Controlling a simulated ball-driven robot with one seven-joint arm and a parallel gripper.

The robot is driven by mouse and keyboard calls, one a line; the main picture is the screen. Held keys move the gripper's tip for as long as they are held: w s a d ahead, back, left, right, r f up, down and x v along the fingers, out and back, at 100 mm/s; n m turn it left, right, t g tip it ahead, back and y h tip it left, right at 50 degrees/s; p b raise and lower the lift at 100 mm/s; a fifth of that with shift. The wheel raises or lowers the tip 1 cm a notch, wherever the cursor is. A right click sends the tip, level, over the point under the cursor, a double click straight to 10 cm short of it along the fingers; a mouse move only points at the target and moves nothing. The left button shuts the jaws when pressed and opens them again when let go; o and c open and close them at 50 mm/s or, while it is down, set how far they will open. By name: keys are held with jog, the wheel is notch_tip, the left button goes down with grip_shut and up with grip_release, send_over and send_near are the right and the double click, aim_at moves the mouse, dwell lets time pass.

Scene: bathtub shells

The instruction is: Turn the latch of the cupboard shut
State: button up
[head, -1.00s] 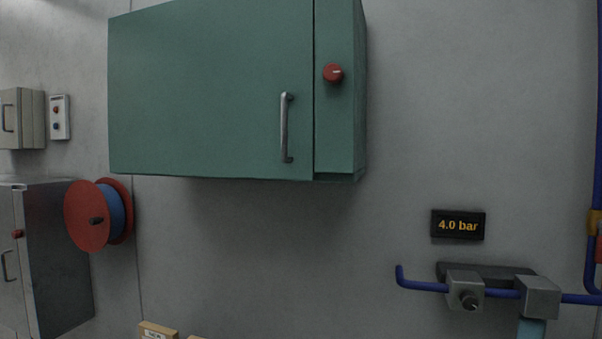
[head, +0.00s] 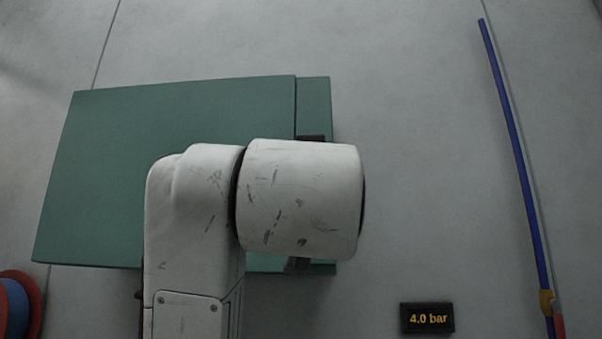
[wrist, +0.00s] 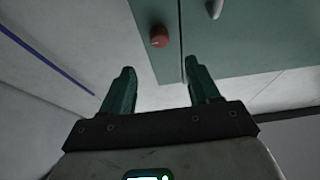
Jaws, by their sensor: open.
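The green cupboard (head: 110,160) hangs on the grey wall in the head view, its door closed against the side panel. My own white arm covers the latch and door handle there. In the wrist view the latch, a round red knob (wrist: 159,36), sits on the cupboard's narrow panel, beside the door seam. My gripper (wrist: 162,71) is open and empty, its two dark green fingers apart. The knob appears beyond the fingertips and between their lines, a little nearer the left finger. I see no contact. The knob's pointer mark is not clear.
Part of the metal door handle (wrist: 214,9) shows at the top of the wrist view. In the head view, a blue pipe (head: 515,150) and a pressure display (head: 427,318) are on the wall at right. A red reel (head: 20,300) is at lower left.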

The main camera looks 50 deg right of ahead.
jog(key=p+x, duration=0.3)
jog(key=x, duration=0.7)
jog(key=shift+d+r+p, duration=0.25)
jog(key=shift+d+p, duration=0.05)
jog(key=shift+p, duration=0.05)
jog(key=shift+w, duration=0.15)
jog(key=shift+c, duration=0.4)
jog(key=c, duration=1)
jog(key=shift+o, duration=0.2)
